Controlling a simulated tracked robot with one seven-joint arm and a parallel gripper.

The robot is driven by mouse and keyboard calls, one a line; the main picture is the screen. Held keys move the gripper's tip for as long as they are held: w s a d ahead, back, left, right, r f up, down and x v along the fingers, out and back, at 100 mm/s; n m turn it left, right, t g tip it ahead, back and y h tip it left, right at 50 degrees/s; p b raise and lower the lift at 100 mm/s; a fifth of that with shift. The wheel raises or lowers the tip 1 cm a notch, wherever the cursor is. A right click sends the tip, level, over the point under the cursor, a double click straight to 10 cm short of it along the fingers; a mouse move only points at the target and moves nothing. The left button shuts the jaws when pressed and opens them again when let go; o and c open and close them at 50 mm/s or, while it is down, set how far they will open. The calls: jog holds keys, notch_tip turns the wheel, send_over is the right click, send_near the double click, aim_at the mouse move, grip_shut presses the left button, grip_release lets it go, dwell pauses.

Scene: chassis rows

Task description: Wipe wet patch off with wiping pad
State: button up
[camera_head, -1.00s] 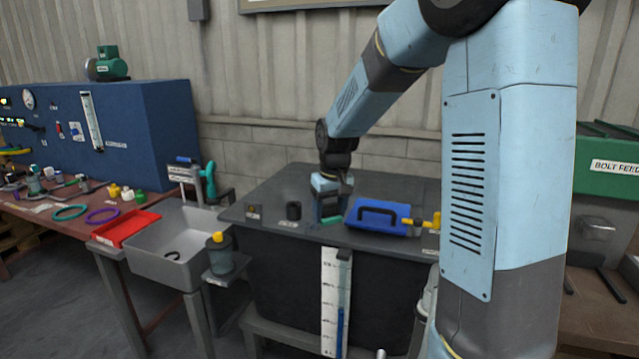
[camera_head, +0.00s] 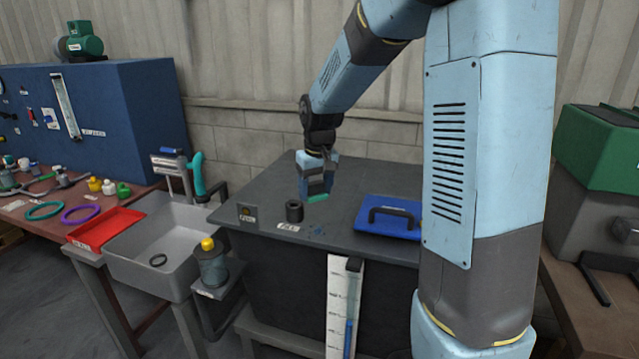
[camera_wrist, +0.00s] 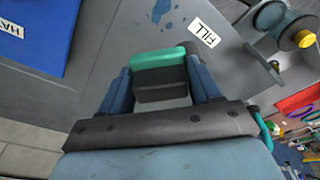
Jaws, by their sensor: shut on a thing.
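My gripper (camera_head: 317,190) is shut on the wiping pad (camera_head: 318,198), a dark block with a green face, over the dark grey tank top. In the wrist view the pad (camera_wrist: 160,60) sits between my two blue fingers. The wet patch (camera_head: 317,231) is a few small blue spots on the tank top, between the FILL label and the blue hatch. It also shows in the wrist view (camera_wrist: 160,12), beyond the pad and apart from it in the picture. I cannot tell whether the pad touches the surface.
The blue hatch with a black handle (camera_head: 388,219) lies right of the patch. A black filler neck (camera_head: 294,211) stands left, behind the FILL label (camera_head: 288,227). A grey sink (camera_head: 150,262) and a yellow-capped jar (camera_head: 211,263) are farther left. The tank top's back is clear.

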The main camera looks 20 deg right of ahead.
jog(key=shift+d, duration=0.5)
jog(key=shift+f, duration=0.1)
